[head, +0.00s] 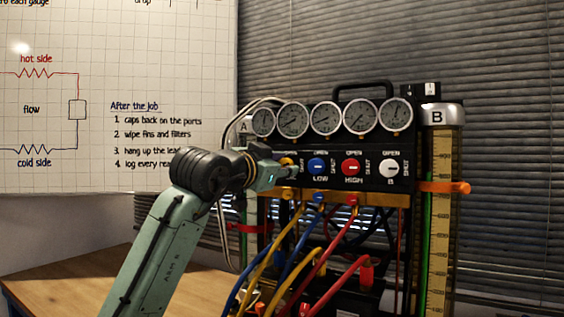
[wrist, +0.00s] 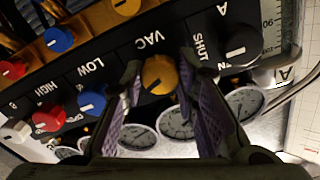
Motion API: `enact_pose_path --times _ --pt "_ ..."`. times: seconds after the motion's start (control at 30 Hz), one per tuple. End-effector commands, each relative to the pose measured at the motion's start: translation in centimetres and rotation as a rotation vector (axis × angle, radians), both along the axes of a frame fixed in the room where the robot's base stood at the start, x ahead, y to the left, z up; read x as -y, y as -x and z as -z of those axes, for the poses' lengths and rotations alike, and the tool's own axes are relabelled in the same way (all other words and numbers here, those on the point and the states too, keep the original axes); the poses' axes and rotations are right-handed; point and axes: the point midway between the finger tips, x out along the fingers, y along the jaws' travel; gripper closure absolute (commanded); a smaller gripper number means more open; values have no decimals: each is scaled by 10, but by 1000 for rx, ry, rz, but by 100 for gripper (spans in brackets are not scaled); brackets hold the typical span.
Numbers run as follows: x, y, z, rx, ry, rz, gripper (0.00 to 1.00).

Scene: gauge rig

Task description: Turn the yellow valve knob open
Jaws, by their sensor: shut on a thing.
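In the head view my gripper (head: 283,171) reaches the left end of the black gauge panel (head: 335,183). There the yellow knob (head: 287,161) shows only in part behind the gripper. The OPEN and SHUT words for this knob are largely hidden, so I cannot tell its setting.
A blue LOW knob (head: 318,166), a red HIGH knob (head: 351,167) and a white knob (head: 388,168) stand to the right. A row of gauges (head: 326,118) runs above. Several coloured hoses (head: 317,256) hang below. A dark knob (wrist: 240,45) is close to my right finger.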

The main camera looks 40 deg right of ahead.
Motion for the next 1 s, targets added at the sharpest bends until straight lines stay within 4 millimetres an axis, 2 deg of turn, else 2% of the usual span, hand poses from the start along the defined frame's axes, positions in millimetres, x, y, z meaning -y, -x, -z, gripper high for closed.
enact_pose_path --times 1.0 --pt "0 0 -2 -875 363 0 100"
